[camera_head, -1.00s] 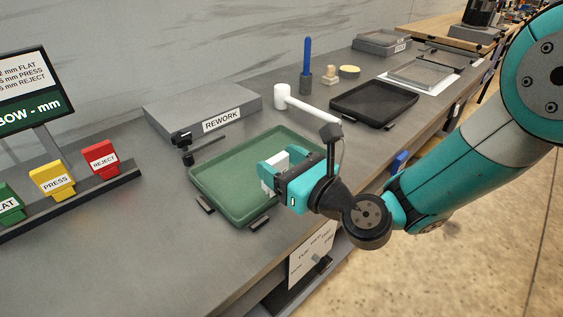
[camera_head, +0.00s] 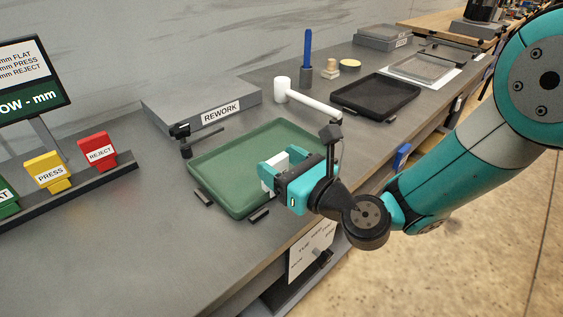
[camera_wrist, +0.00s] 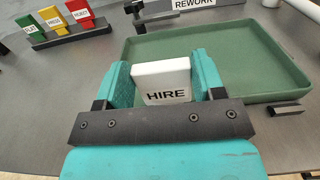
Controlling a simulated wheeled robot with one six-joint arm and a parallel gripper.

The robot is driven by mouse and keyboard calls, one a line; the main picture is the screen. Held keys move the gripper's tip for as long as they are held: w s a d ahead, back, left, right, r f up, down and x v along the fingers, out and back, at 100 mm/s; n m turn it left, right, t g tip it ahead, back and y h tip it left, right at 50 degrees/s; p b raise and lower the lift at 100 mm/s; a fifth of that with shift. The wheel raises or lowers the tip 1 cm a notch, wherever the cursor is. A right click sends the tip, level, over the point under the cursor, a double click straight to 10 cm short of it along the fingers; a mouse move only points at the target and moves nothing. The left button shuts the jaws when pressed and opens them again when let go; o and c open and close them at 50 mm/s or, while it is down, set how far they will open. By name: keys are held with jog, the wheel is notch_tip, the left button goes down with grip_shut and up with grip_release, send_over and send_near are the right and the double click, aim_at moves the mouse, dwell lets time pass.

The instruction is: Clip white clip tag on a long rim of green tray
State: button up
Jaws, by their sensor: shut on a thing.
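The green tray (camera_head: 225,190) lies flat on the bench, and it also shows in the wrist view (camera_wrist: 262,70). My gripper (camera_head: 273,172) is over the tray's near right part in the head view. It is shut on the white clip tag (camera_wrist: 161,80), which reads HIRE and sits between the two teal fingers (camera_wrist: 160,78). In the head view the tag (camera_head: 270,180) is mostly hidden by the fingers. The tag's lower end is hidden in the wrist view, and I cannot tell whether it touches the tray's rim.
Yellow, red and green tags stand in a rack (camera_head: 75,190) at the left. The grey REWORK block (camera_head: 200,108) is behind the tray. A white-headed mallet (camera_head: 305,98) and a black tray (camera_head: 375,100) are further right. Small dark blocks (camera_head: 203,198) stand at the tray's near edge.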

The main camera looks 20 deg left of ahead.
jog(key=shift+f, duration=0.4)
jog(key=o, duration=1)
jog(key=shift+c, duration=0.2)
jog(key=shift+b, duration=0.35)
